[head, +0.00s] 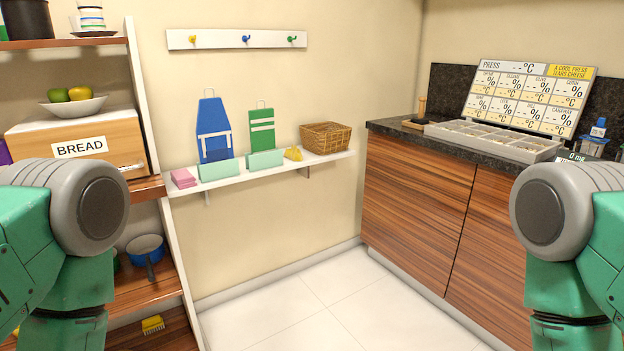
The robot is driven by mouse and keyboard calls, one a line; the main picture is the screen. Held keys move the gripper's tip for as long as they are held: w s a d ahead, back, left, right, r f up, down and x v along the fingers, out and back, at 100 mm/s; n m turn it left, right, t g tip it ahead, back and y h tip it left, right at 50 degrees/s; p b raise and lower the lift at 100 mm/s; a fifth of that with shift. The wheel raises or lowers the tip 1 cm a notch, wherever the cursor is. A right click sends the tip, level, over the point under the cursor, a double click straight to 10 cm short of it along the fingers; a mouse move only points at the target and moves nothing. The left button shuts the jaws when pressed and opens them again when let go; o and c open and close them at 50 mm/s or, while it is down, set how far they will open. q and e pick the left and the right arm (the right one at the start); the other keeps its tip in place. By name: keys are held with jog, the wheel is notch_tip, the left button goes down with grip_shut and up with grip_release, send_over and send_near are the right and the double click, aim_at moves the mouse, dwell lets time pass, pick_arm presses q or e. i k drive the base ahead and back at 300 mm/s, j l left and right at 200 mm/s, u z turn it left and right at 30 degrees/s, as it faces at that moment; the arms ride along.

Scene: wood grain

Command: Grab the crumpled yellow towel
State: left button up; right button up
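A small crumpled yellow towel (293,153) lies on the white wall shelf, between a mint-green holder and a wicker basket. It looks like a low, peaked heap. Both of my arms show only as green and grey links at the left and right edges of the head view. Neither gripper is in view, and both visible arm parts are well apart from the towel.
The white shelf (240,178) also bears a pink folded stack (183,178), mint holders (264,159), blue and green aprons, and the wicker basket (326,137). A wooden shelf unit stands left, a dark-topped counter (480,150) right. The tiled floor (350,285) between is clear.

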aim_at(294, 153)
jog(key=i+z, duration=0.1)
jog(key=i, duration=0.65)
jog(key=i+j, duration=0.15)
jog(key=i, duration=0.6)
jog(key=i+j+z, duration=0.15)
jog(key=i, duration=0.6)
